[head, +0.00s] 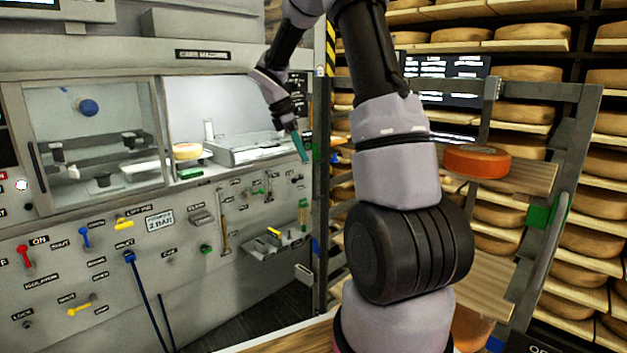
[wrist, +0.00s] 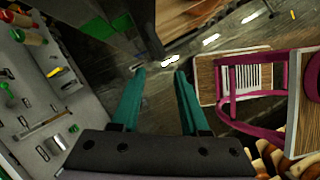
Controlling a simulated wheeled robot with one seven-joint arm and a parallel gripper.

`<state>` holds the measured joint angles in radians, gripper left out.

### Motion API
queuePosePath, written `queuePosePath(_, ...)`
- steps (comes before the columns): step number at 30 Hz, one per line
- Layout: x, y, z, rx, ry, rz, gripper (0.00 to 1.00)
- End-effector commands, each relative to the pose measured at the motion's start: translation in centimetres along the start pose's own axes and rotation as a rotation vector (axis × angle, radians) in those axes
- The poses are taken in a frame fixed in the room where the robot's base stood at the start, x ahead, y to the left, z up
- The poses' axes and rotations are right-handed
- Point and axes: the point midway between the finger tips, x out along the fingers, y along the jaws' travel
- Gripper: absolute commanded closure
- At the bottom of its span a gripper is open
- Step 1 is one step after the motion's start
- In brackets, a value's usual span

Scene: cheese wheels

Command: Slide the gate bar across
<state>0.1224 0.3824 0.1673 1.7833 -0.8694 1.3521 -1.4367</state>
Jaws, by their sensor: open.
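My gripper (head: 301,158) has teal fingers and hangs beside the right end of the cabinet, left of a dark upright post. In the wrist view the gripper (wrist: 158,73) is open, with nothing between its fingers. A dark post (wrist: 118,22) with a green block (wrist: 91,33) shows just beyond the fingertips. A grey metal frame (head: 567,165) stands at the right with a green fitting (head: 538,214) on its side. I cannot tell which part is the gate bar; my arm hides the middle of this area.
The cabinet front (head: 140,270) at left carries several levers and knobs. An orange cheese wheel (head: 477,161) sits on a wooden shelf (head: 525,178) in the frame. Racks of cheese stand behind.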

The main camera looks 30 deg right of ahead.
Motion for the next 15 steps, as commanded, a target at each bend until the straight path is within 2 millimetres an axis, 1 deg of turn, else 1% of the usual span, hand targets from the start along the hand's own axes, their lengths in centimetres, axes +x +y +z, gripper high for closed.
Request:
queuePosePath(9, 6.0, -0.1, 0.0, 0.003, 0.001, -0.003, 0.55)
queuePosePath(12, 7.5, -0.1, 0.0, 0.002, 0.002, -0.002, 0.55)
queuePosePath(15, 8.7, -0.1, 0.0, 0.002, 0.001, 0.0, 0.55)
